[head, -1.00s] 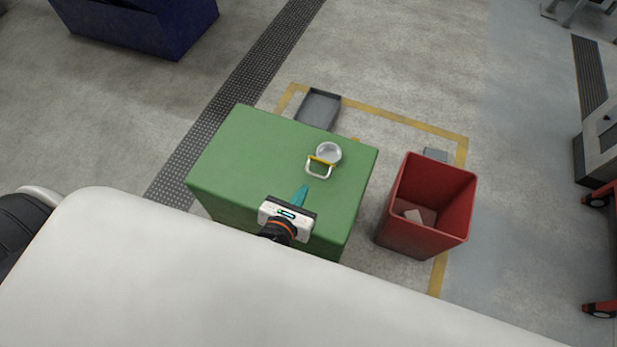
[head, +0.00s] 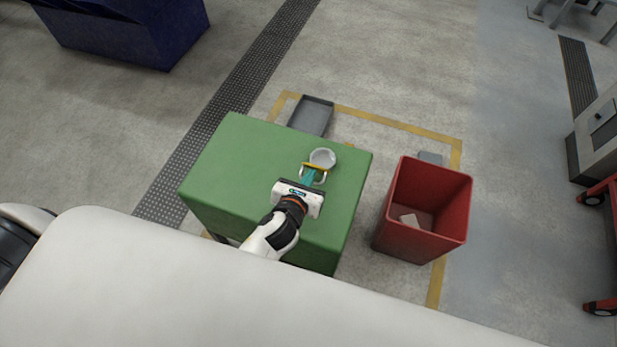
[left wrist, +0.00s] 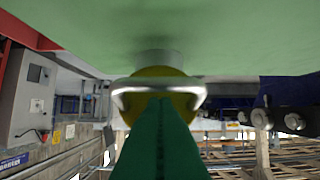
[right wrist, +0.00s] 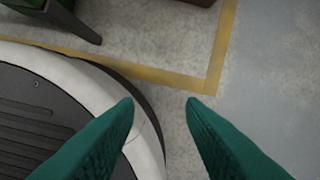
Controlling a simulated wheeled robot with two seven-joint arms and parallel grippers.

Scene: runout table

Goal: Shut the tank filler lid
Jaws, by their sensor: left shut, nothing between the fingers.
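The tank filler is a short grey-white neck (head: 322,158) on the green tank top (head: 235,160); it also shows in the left wrist view (left wrist: 158,57). Its yellow lid (head: 315,165) stands up on edge at the near side of the neck, so the filler is open. A pale loop handle (head: 325,178) is on the lid's near face. In the left wrist view the lid (left wrist: 160,74) faces me behind the metal handle (left wrist: 128,90). My left gripper (head: 311,177) is shut and empty, its tips at the handle; contact is unclear. My right gripper (right wrist: 160,101) is open and empty, away from the tank.
A red bin (head: 390,225) stands right of the tank with a pale item inside. A grey tray (head: 313,104) lies on the floor behind the tank. A dark blue container (head: 150,45) is at the back left. The rest of the tank top is clear.

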